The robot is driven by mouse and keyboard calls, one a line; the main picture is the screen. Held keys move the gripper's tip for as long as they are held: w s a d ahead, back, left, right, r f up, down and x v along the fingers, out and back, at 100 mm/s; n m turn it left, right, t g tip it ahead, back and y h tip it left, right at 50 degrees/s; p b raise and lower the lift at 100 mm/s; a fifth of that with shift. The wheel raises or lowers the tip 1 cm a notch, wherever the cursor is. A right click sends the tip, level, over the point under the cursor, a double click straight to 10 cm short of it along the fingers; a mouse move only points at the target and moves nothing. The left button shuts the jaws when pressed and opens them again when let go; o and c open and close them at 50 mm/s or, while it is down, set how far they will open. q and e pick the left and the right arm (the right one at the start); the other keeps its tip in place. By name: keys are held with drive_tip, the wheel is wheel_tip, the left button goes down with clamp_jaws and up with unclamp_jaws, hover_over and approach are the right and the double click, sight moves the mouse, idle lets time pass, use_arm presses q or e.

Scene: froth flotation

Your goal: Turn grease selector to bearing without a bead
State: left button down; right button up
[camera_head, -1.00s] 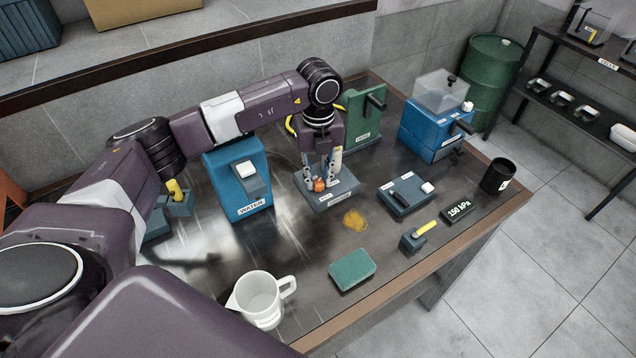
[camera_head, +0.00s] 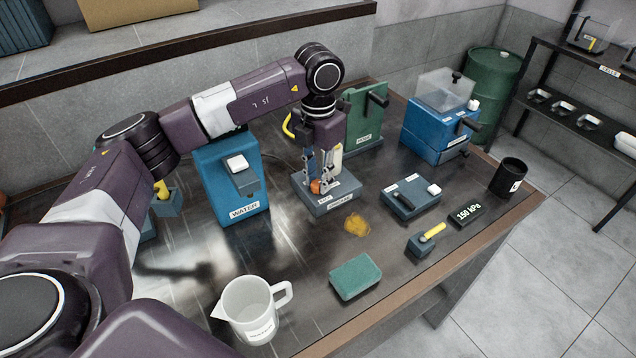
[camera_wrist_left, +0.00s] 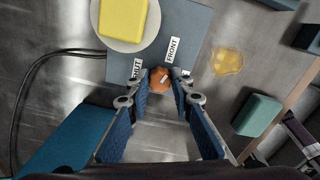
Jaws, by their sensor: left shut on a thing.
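The selector is a low grey-blue box (camera_head: 312,199) with an orange knob (camera_head: 316,187) and white labels, on the dark table. My left gripper (camera_head: 322,183) points down at it and is shut on the knob. In the left wrist view the orange knob (camera_wrist_left: 160,78) sits between the two fingertips and bears a small pale mark. Beside it is a label reading FRONT (camera_wrist_left: 173,50) and another, partly hidden by a finger. A yellow block (camera_wrist_left: 123,18) on a pale round piece stands on the same box. My right gripper is not in view.
A blue WATER dispenser (camera_head: 230,180) stands left of the selector, a green stand (camera_head: 366,125) behind it. A switch box (camera_head: 411,198) is at right. A yellow smear (camera_head: 356,224), green sponge (camera_head: 355,277) and white jug (camera_head: 250,308) are nearer the front edge.

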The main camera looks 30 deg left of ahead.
use_arm(q)
drive_tip(key=m+b, duration=0.1)
drive_tip(key=m, duration=0.2)
drive_tip(key=shift+m+b, duration=0.4)
drive_tip(key=m+b, duration=0.1)
drive_tip(key=m, duration=0.2)
drive_tip(key=shift+m, duration=0.3)
drive_tip(key=m+b, duration=0.1)
drive_tip(key=m, duration=0.2)
drive_tip(key=shift+b, duration=0.3)
drive_tip(key=shift+r+m+b, duration=0.1)
drive_tip(key=shift+m+b, duration=0.2)
drive_tip(key=shift+m, duration=1)
drive_tip(key=c, duration=1.7)
unclamp_jaws()
drive_tip(key=shift+s, duration=0.1)
